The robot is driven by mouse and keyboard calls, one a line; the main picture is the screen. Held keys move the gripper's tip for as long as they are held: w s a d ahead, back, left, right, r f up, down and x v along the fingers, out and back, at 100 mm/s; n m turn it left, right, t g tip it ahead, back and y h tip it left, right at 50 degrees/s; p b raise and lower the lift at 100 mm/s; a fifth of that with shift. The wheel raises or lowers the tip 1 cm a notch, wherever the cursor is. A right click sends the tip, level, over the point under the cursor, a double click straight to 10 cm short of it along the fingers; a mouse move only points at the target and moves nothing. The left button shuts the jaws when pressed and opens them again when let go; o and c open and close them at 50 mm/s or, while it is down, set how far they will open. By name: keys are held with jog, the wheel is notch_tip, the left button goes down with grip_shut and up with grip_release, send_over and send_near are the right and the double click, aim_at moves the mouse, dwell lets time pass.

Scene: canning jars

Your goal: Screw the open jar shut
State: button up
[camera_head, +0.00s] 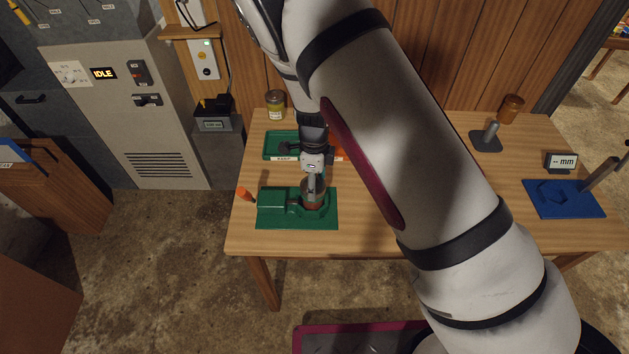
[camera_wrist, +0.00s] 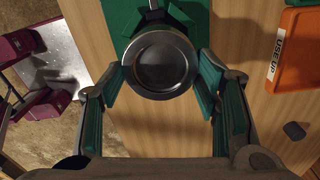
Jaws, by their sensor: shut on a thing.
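An open-work jar with reddish contents (camera_head: 313,206) stands upright in the green fixture (camera_head: 270,218) at the front left of the table. A round grey metal lid (camera_wrist: 160,58) fills the middle of the wrist view, above the fixture, which shows as green behind it (camera_wrist: 122,14). My gripper (camera_head: 314,182) points down over the jar. In the wrist view my gripper (camera_wrist: 162,72) has its green pads on both sides of the lid and is shut on it. The lid hides the jar in the wrist view, so I cannot tell how the lid sits on its threads.
Behind the fixture lies a green tray marked KEEP (camera_head: 268,143). An orange tray marked USE UP (camera_wrist: 302,50) is beside it. A lidded jar (camera_head: 275,106) stands at the back left. A blue fixture (camera_head: 562,205) and a mm display (camera_head: 561,161) are at the right. An orange-handled tool (camera_head: 244,194) lies by the left edge.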

jog(key=m, duration=0.5)
jog(key=shift+m, duration=0.3)
jog(key=o, duration=1.4)
jog(key=shift+c, duration=0.2)
jog(key=shift+r, duration=0.15)
notch_tip(320, 180, up, 12)
jog(key=s+d+r+n+t+y, duration=0.1)
jog(key=s+d+r+n, duration=0.25)
jog(key=r, duration=0.25)
jog(key=s+d+r+n+y+b, duration=0.1)
jog(key=s+d+r+n, duration=0.1)
jog(key=r+n, duration=0.35)
jog(key=s+d+r+n+t+y, duration=0.1)
jog(key=s+d+r+n, duration=0.2)
jog(key=r, duration=0.4)
jog(key=s+d+r+n+t+h, duration=0.1)
jog(key=s+d+r+n, duration=0.2)
jog(key=s+n, duration=0.4)
jog(key=s+d+r+n+t+h+b, duration=0.1)
jog(key=s+d+r+n+t+h, duration=0.1)
jog(key=s+d+n, duration=0.4)
jog(key=shift+s+r+n+t, duration=0.3)
jog(key=shift+s+r+n, duration=0.15)
jog(key=shift+r, duration=0.2)
